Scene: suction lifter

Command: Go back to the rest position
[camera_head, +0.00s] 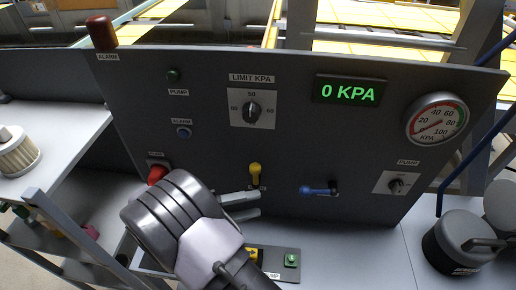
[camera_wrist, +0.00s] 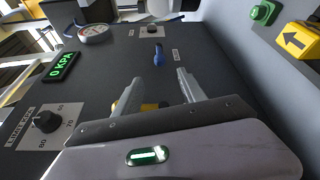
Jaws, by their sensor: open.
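My gripper (camera_head: 240,206) is in front of the lower middle of the dark control panel (camera_head: 300,145). In the wrist view my gripper (camera_wrist: 152,92) has its two fingers spread apart, with nothing seen between the tips. The yellow lever (camera_head: 255,172) stands upright on the panel, just above and right of the fingers in the head view.
The display (camera_head: 348,91) reads 0 KPA beside a round gauge (camera_head: 436,119). A limit knob (camera_head: 252,110), a pump knob (camera_head: 396,186) and a red knob (camera_head: 157,173) sit on the panel. Below is a green button (camera_head: 291,259). A filter (camera_head: 16,152) stands left, a grey canister (camera_head: 462,242) right.

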